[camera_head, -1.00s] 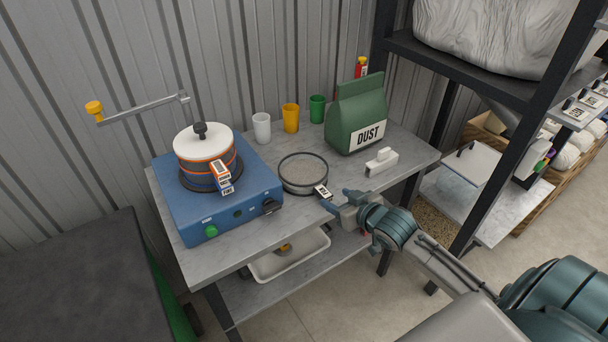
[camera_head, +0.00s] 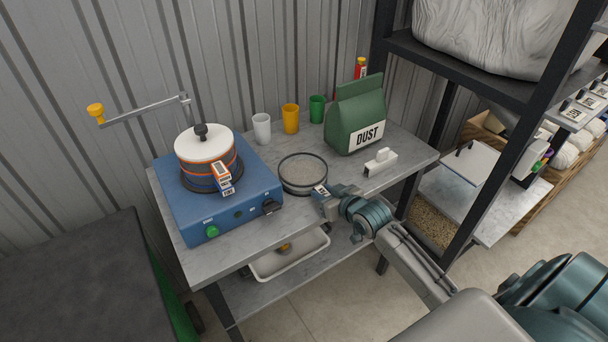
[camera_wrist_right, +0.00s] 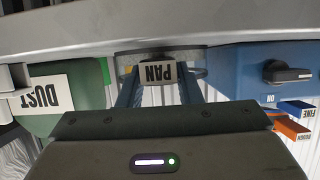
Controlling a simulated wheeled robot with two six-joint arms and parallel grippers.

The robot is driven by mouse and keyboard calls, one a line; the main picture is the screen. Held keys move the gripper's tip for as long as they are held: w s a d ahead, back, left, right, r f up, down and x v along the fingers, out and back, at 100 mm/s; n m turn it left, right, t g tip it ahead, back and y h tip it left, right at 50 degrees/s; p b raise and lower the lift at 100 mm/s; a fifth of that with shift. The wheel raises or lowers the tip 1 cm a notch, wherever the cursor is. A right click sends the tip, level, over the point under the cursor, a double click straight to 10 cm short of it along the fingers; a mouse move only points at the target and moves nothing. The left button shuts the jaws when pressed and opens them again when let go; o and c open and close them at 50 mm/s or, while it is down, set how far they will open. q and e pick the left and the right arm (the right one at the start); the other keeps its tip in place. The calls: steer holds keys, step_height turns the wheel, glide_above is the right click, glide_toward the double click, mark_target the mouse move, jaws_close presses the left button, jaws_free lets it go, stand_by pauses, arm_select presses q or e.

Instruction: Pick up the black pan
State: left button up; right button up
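The pan (camera_head: 303,185) is a round, shallow dish with a thin black rim and a grey inside. It lies on the grey table beside the blue machine. Its "PAN" tag faces the front, and in the right wrist view, which is upside down, the tag (camera_wrist_right: 158,73) shows between my fingers. My right gripper (camera_head: 322,194) is at the pan's front right edge, around the tag. In the right wrist view the gripper (camera_wrist_right: 160,90) has its two blue fingers apart, one on each side of the tag; I see no clear grip. My left gripper is not in view.
The blue machine (camera_head: 225,212) with a white-lidded drum stands left of the pan. A green "DUST" bag (camera_head: 355,115) and a small white-handled block (camera_head: 380,162) are on the right. White, yellow and green cups (camera_head: 290,118) stand behind. A white tray (camera_head: 290,265) is on the lower shelf.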

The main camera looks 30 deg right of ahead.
jaws_close()
step_height(320, 180, up, 10)
steer(key=b, duration=0.1)
stand_by(0.5)
